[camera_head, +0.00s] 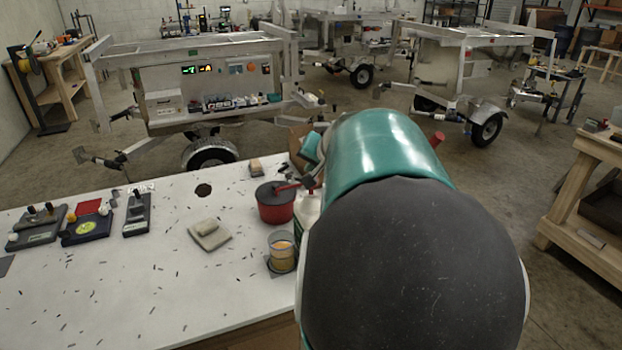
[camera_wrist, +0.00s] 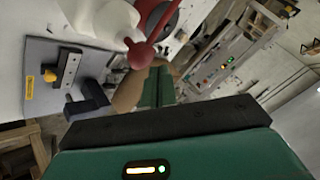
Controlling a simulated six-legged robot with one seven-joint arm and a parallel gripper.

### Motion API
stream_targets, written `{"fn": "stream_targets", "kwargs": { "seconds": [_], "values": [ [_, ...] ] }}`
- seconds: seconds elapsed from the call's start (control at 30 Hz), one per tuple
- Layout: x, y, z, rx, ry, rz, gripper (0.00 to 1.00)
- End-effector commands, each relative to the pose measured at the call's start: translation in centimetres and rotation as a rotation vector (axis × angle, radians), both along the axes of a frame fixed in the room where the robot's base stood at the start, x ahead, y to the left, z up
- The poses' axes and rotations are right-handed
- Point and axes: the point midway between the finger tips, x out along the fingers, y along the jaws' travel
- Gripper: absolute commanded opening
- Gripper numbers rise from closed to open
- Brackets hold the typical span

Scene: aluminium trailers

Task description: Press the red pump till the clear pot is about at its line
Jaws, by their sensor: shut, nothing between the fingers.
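The clear pot (camera_head: 282,252) stands on a small dark base near the table's right edge, with amber liquid in its lower part. Its line is too small to make out. The red pump (camera_head: 290,185) tops a white bottle (camera_head: 309,209), partly hidden by my arm. In the wrist view the red pump (camera_wrist: 140,54) and white bottle (camera_wrist: 98,20) are at upper left, its red spout pointing up. My gripper (camera_wrist: 157,88) is shut and empty, its tips close to the pump head. I cannot tell whether they touch. The clear pot is not identifiable in the wrist view.
A red pot with a dark lid (camera_head: 275,208) stands behind the clear pot. A pale block on a plate (camera_head: 209,234) lies to the left. Several small devices (camera_head: 87,222) are at the table's left. Small dark bits are scattered over the white tabletop (camera_head: 150,290). Trailers stand behind.

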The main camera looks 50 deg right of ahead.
Motion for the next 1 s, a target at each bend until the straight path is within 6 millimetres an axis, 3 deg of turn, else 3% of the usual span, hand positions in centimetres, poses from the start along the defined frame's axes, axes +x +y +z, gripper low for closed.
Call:
{"fn": "stream_targets", "kwargs": {
  "seconds": [0.33, 0.8, 1.0],
  "values": [
    [0.0, 0.0, 0.3, -0.001, -0.001, 0.001, 0.00],
    [0.0, -0.1, 4.5, -0.003, -0.002, 0.001, 0.00],
    [0.0, 0.0, 5.1, -0.002, -0.001, 0.000, 0.00]
  ]
}}
